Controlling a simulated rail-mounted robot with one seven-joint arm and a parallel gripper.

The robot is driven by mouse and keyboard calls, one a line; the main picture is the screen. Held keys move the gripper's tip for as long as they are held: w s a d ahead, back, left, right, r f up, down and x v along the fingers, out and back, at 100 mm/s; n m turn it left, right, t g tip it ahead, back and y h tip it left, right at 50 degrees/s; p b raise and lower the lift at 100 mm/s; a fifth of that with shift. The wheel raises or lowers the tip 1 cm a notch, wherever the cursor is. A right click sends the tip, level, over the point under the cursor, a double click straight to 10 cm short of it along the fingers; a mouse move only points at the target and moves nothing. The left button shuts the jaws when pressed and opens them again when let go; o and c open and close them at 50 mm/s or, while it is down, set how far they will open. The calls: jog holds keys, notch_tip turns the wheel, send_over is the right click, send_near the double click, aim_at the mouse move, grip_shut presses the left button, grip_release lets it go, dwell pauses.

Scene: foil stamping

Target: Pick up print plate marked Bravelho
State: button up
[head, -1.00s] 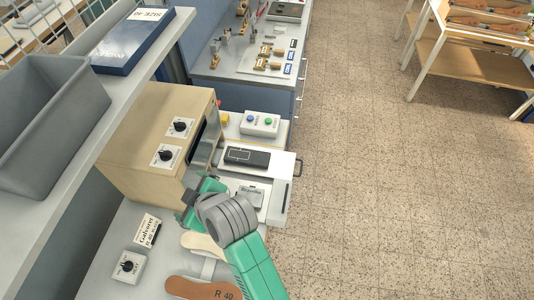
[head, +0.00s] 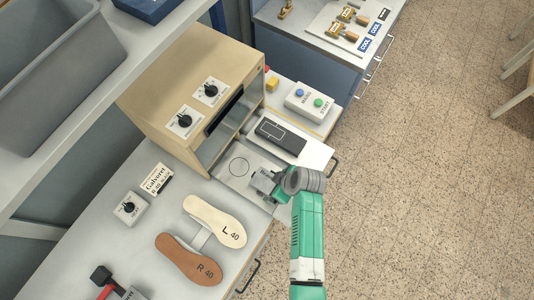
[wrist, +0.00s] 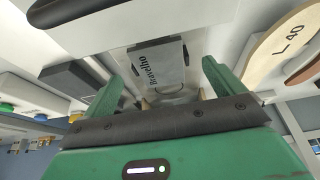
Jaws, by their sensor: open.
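The print plate marked Bravelho (wrist: 158,66) is a small grey block with dark lettering. In the wrist view it lies just beyond and between the two green fingers of my open gripper (wrist: 160,82). I see no finger closed on it. In the head view a small grey piece, apparently the plate (head: 262,181), shows beside my grey wrist, which hides most of my gripper. It is at the pale work surface in front of the beige machine (head: 190,85).
A dark block (head: 280,137) lies on a white slide behind the plate. Insoles marked L 40 (head: 215,220) and R 40 (head: 188,260) lie nearer. A two-button box (head: 310,102) stands at the back. The beige machine and an overhead shelf (head: 75,140) close off the left.

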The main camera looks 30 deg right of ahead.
aim_at(272, 185)
jog(key=x, duration=0.3)
jog(key=shift+w+f, duration=0.2)
jog(key=shift+r, duration=0.1)
jog(key=c, duration=1.5)
jog(key=shift+d+r, duration=0.1)
jog(key=shift+r, duration=0.25)
notch_tip(272, 185, up, 3)
jog(key=shift+s+f, duration=0.1)
jog(key=s+a, duration=0.3)
jog(key=s, duration=0.1)
jog(key=s+a+r, duration=0.1)
jog(key=s+a, duration=0.2)
jog(key=a, duration=0.1)
jog(key=s+a+b, duration=0.1)
jog(key=s+a, duration=0.3)
jog(key=shift+s+r, duration=0.25)
jog(key=shift+s, duration=0.1)
